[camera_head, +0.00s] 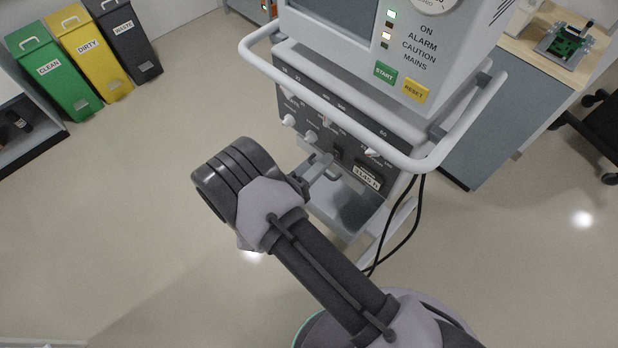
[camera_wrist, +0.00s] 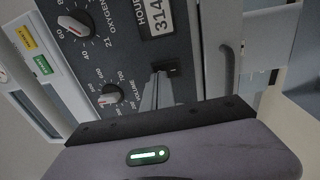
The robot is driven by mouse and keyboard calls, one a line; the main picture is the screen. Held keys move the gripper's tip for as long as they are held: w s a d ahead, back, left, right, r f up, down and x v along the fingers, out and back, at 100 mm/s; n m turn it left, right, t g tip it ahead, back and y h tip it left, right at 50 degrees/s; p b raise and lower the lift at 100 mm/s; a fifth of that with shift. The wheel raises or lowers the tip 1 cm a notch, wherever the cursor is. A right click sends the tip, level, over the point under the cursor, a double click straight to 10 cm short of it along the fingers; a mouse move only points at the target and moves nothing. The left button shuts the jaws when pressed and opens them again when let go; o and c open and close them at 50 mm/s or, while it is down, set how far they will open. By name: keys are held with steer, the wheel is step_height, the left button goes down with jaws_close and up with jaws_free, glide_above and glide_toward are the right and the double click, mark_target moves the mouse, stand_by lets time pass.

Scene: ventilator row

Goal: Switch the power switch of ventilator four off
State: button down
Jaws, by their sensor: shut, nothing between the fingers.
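One ventilator (camera_head: 350,110) stands in front of me, and its front panel also shows turned sideways in the wrist view (camera_wrist: 125,60). No ventilator number is readable. A small dark switch (camera_wrist: 174,69) sits on the panel beside the hour meter (camera_wrist: 158,18), and a dark spot at that place shows in the head view (camera_head: 337,153). My gripper (camera_head: 326,160) is shut and empty, its fingertips at the panel close to the switch. In the wrist view the fingers (camera_wrist: 158,88) partly cover the switch. I cannot tell whether they touch it or which way it is set.
A white rail (camera_head: 470,120) curves around the ventilator above my gripper. Knobs (camera_wrist: 110,96) for volume and oxygen (camera_wrist: 75,25) lie close by. Green START (camera_head: 384,73) and yellow RESET (camera_head: 415,91) buttons sit higher up. Black cables (camera_head: 412,215) hang at the right. The floor at left is clear.

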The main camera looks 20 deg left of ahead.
mark_target(337, 148)
steer(key=shift+x, duration=0.8)
steer(key=shift+w+d+r+g+y+p, duration=0.1)
steer(key=shift+w+r+g+y+p, duration=0.2)
steer(key=shift+r+g+p, duration=0.35)
steer(key=shift+f+b, duration=0.1)
steer(key=shift+b, duration=0.2)
steer(key=shift+w+d, duration=0.15)
steer(key=shift+w, duration=0.05)
